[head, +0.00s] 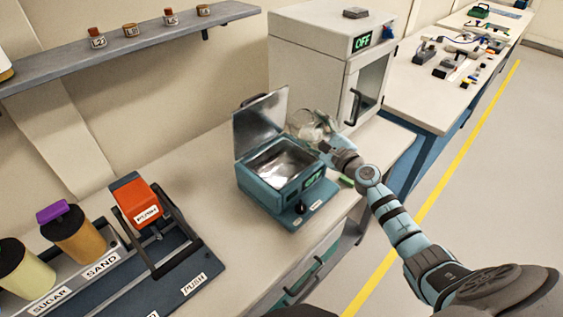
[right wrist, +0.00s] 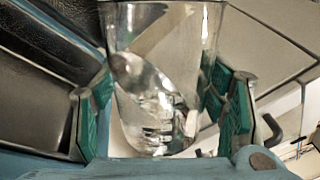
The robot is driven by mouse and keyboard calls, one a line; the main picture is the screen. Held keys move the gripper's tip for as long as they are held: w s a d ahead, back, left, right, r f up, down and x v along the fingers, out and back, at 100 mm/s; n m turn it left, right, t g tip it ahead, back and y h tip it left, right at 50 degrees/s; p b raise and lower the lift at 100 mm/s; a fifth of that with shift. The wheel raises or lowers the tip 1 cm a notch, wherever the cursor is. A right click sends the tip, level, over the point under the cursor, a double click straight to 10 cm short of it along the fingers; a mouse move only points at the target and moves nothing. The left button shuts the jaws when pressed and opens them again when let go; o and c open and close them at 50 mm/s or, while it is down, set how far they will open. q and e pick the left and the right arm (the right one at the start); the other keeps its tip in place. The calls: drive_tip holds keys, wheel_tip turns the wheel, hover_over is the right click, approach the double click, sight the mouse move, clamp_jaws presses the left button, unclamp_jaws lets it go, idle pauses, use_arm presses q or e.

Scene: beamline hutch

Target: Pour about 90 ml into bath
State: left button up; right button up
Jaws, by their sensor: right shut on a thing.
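The bath (head: 272,192) is a teal box with an open steel basin on the bench, its metal lid (head: 261,122) raised at the back left. My right gripper (head: 326,142) is shut on a clear glass beaker (head: 309,124), held above the bath's back right side. In the right wrist view the beaker (right wrist: 160,75) sits between the green finger pads. Clear, shiny patches show inside it, but I cannot tell the liquid level. I see no stream falling into the basin. My left gripper is not in view.
A white oven (head: 318,62) reading OFF stands behind the beaker. A rack with sugar and sand (head: 80,240) containers and an orange PUSH dispenser (head: 136,200) stands at the left. A shelf (head: 135,40) with small jars hangs above.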

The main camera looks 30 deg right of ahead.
drive_tip(key=shift+f+n, duration=0.1)
drive_tip(key=shift+n, duration=0.5)
drive_tip(key=shift+f+n+b, duration=0.2)
drive_tip(key=shift+n+b, duration=0.2)
drive_tip(key=shift+n, duration=0.4)
drive_tip(key=shift+r+n, duration=0.3)
drive_tip(key=shift+n, duration=0.1)
drive_tip(key=shift+a+r+n+p, duration=0.1)
drive_tip(key=shift+r+n+p, duration=0.2)
drive_tip(key=shift+n+p, duration=0.25)
drive_tip(key=shift+a+f+n, duration=0.25)
drive_tip(key=shift+a+n, duration=0.4)
drive_tip(key=shift+a, duration=0.15)
idle(0.7)
